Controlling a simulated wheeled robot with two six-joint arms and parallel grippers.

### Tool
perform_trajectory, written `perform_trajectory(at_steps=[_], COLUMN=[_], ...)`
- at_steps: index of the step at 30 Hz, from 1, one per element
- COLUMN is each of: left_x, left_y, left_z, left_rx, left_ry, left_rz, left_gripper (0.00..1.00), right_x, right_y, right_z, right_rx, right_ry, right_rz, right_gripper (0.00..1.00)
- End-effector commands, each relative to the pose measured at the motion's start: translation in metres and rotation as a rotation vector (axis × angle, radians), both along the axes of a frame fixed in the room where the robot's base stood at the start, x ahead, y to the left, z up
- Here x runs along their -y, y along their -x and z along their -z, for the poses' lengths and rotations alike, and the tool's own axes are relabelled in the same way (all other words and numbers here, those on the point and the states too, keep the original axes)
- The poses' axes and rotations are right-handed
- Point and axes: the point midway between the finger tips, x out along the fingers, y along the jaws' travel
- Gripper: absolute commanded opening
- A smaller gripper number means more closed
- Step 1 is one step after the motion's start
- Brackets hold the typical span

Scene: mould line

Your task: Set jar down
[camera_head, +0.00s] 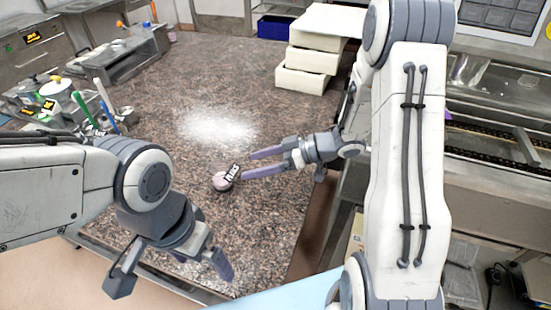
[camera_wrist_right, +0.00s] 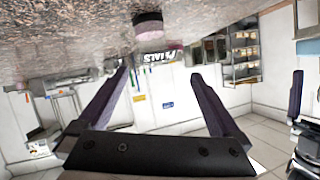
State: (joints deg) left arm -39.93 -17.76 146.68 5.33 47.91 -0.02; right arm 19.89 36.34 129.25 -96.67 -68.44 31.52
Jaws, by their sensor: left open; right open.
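The jar (camera_head: 222,181) is small, with a pinkish top and a black label with white lettering. It stands on the speckled stone counter (camera_head: 200,130), near the middle of the head view. My right gripper (camera_head: 247,164) is open, its two purple fingers pointing left towards the jar. In the right wrist view the counter fills the top of the picture, and the jar (camera_wrist_right: 148,28) shows beyond the open fingertips with nothing between the fingers. My left gripper (camera_head: 172,274) is open and empty near the counter's front edge.
White powder (camera_head: 219,127) is spread on the counter behind the jar. Stacked cream trays (camera_head: 306,75) stand at the back right. Pots, a yellow-knobbed container (camera_head: 57,90) and coloured-handled tools (camera_head: 82,108) crowd the left side. The counter around the jar is clear.

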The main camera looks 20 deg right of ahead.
Motion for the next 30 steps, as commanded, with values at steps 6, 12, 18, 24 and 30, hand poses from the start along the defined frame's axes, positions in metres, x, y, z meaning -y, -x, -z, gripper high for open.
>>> perform_trajectory(at_steps=[6,12,18,24,30], left_x=[0.0,0.0,0.0,0.0,0.0], left_y=[0.0,0.0,0.0,0.0,0.0], left_z=[0.003,0.004,0.004,0.004,0.002], left_rx=[0.0,0.0,0.0,0.0,0.0], left_ry=[0.0,0.0,0.0,0.0,0.0], left_rz=[0.0,0.0,0.0,0.0,0.0], left_gripper=[1.0,1.0,1.0,1.0,1.0], right_x=[0.038,0.054,0.056,0.055,0.038], right_y=[0.012,0.018,0.019,0.019,0.014], right_z=[-0.016,-0.024,-0.025,-0.024,-0.017], right_rx=[0.002,0.001,-0.001,-0.001,-0.002], right_ry=[0.001,0.0,0.0,-0.001,-0.001], right_rz=[0.005,0.001,-0.001,-0.002,-0.005], right_gripper=[1.0,1.0,1.0,1.0,1.0])
